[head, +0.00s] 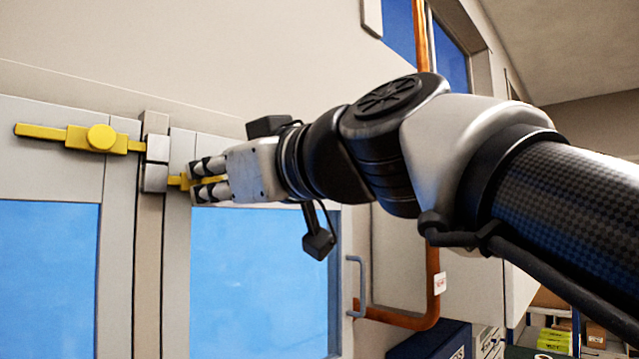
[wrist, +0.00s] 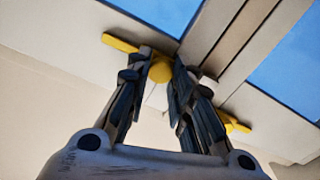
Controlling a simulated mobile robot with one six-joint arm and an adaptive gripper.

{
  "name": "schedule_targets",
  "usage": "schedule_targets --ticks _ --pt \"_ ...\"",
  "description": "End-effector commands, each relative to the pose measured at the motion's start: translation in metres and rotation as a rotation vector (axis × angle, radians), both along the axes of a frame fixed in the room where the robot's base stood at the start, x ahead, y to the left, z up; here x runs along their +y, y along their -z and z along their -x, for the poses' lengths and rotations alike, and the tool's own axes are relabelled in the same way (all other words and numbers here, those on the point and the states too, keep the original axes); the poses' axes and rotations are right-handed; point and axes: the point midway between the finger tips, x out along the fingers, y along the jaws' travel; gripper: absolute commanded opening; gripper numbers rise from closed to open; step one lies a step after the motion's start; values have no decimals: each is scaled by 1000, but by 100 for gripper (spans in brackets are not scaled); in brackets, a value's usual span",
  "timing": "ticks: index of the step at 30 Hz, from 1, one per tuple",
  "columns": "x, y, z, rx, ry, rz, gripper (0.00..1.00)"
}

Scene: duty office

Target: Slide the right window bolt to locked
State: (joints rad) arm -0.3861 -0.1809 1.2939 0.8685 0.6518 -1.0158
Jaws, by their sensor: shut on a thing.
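The right window bolt (head: 176,181) is a yellow bar on the right window's frame, mostly hidden behind my fingers in the head view. Its left end shows beside a grey keeper block (head: 155,178); I cannot tell whether it enters the block. In the wrist view its round yellow knob (wrist: 160,71) sits between my fingers, and its bar runs to the upper left. My gripper (head: 197,180) is shut on the knob. The left window bolt (head: 100,138), yellow with a round knob, is on the left frame, its bar reaching towards the upper grey keeper block (head: 158,148).
Blue window panes (head: 262,265) lie below the bolts. A grey pull handle (head: 357,285) and a copper pipe (head: 432,275) are right of the window. Dark and light boxes (head: 432,342) stand low at the right. The wall above the bolts is clear.

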Motion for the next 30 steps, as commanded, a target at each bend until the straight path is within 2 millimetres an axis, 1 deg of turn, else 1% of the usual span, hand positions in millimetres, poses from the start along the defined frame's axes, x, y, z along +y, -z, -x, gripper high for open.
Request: schedule_targets --ticks 2,3,12,20,23,26,30 --pt "0 0 0 1 -1 0 0" --pt "0 0 0 1 -1 0 22" --pt "-1 0 0 0 2 0 42" --pt "-1 0 -1 0 3 0 42" --pt "-4 0 1 0 5 0 42" --pt "-13 -1 8 -1 6 -1 42" --pt "-35 -1 26 -3 11 -1 42"
